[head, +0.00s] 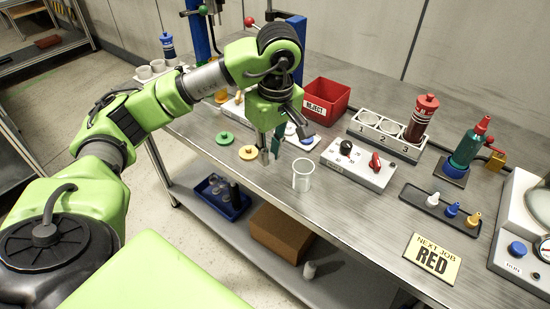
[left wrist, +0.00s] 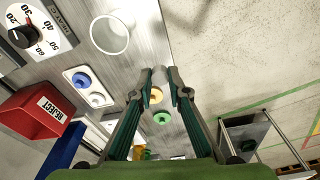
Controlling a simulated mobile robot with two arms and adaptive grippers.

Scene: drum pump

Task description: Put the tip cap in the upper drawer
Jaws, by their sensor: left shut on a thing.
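My left gripper (head: 270,156) is above the front edge of the workbench, between the yellow disc and the clear cup. In the left wrist view its fingertips (left wrist: 160,82) are close together on a small, pale grey thing (left wrist: 161,76). This looks like the tip cap, but it is mostly hidden and blurred. I cannot make out an upper drawer in either view. My right gripper is not in view.
A clear cup (head: 302,175) stands near the bench edge, right of my gripper. Green (head: 225,138) and yellow (head: 248,153) discs lie to the left. A red reject bin (head: 326,101) and switch box (head: 358,164) stand behind. A blue bin (head: 222,197) is on the lower shelf.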

